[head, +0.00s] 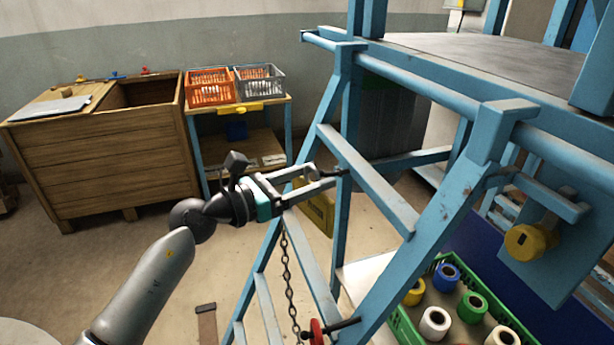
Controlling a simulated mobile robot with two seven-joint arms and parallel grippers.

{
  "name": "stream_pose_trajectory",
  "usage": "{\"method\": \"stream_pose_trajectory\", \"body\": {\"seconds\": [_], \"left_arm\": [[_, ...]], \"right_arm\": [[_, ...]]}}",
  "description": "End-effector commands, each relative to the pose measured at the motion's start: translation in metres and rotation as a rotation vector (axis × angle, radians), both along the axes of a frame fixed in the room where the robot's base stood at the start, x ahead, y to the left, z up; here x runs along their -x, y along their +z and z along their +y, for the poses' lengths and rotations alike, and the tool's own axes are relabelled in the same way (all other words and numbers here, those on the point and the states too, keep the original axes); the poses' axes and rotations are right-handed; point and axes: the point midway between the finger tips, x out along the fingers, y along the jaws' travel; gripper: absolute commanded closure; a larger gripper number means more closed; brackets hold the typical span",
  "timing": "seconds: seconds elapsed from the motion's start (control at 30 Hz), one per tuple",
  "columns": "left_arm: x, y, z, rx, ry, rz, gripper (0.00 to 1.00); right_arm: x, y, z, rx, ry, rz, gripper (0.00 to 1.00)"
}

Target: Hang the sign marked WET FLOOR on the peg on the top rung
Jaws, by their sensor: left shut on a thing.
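My left gripper (338,178) reaches in from the left and is shut at the blue ladder, beside its upper rung (365,180). A yellow sign (317,211) shows just below the fingers, partly covered by them and the ladder rail. It seems to hang from the gripper; its writing cannot be read. A small dark part shows at the fingertips; I cannot tell whether it is the peg or part of the hold. My right gripper is not in view.
A chain (288,275) hangs below my gripper, near a red part (317,331) with a dark rod. A green crate (392,322) of spools is at lower right. A wooden bin (110,160) and a table with an orange crate (208,100) and a grey crate (281,86) stand behind.

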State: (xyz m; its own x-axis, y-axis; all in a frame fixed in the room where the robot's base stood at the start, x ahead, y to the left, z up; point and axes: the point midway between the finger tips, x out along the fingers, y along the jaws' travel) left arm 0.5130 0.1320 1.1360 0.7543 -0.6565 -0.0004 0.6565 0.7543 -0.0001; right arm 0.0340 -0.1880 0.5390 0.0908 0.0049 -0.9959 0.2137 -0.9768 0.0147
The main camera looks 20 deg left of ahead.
Motion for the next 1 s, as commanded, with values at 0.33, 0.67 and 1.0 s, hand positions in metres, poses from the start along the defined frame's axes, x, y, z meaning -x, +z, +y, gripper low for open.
{"method": "stream_pose_trajectory", "body": {"seconds": [0.33,0.67,1.0], "left_arm": [[0.0,0.0,0.0,0.001,0.001,-0.002,0.87],[-0.003,0.001,-0.003,0.001,0.002,-0.002,0.87],[-0.009,0.001,-0.012,0.001,0.001,-0.002,0.87]], "right_arm": [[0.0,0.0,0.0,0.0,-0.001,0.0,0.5],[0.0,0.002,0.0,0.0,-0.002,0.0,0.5],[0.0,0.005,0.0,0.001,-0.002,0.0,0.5]]}}
